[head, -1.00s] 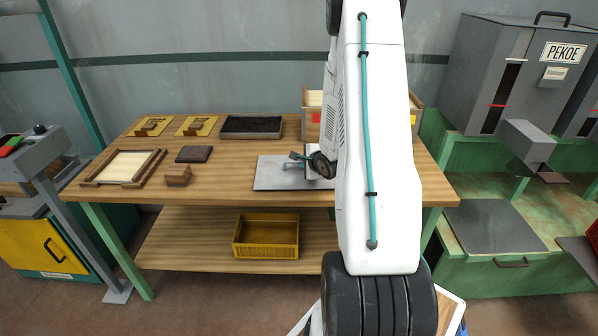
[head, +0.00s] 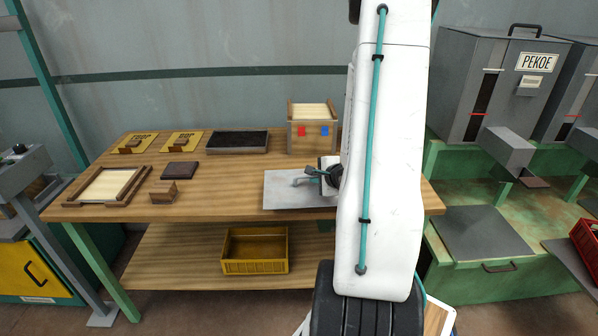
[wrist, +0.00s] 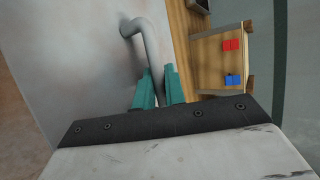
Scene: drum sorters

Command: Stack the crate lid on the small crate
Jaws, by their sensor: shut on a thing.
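The crate lid (head: 287,200) is a flat grey plate with a bent grey bar handle. In the head view it is over the front of the wooden table, right of the middle; I cannot tell how high it is above the top. My gripper (head: 316,174) is shut on its handle; the wrist view shows the teal fingertips (wrist: 158,88) around the bar, with the lid (wrist: 75,70) filling the left. The small crate (head: 311,140) is a light wooden box with red and blue marks, behind the lid; it also shows in the wrist view (wrist: 211,63).
A dark tray (head: 238,142), two yellow plates with blocks, a wooden frame (head: 108,185), a dark slab (head: 180,171) and a brown block (head: 163,192) are on the table. A yellow bin (head: 255,251) is on the lower shelf. Grey PEKOE machine (head: 500,90) stands right.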

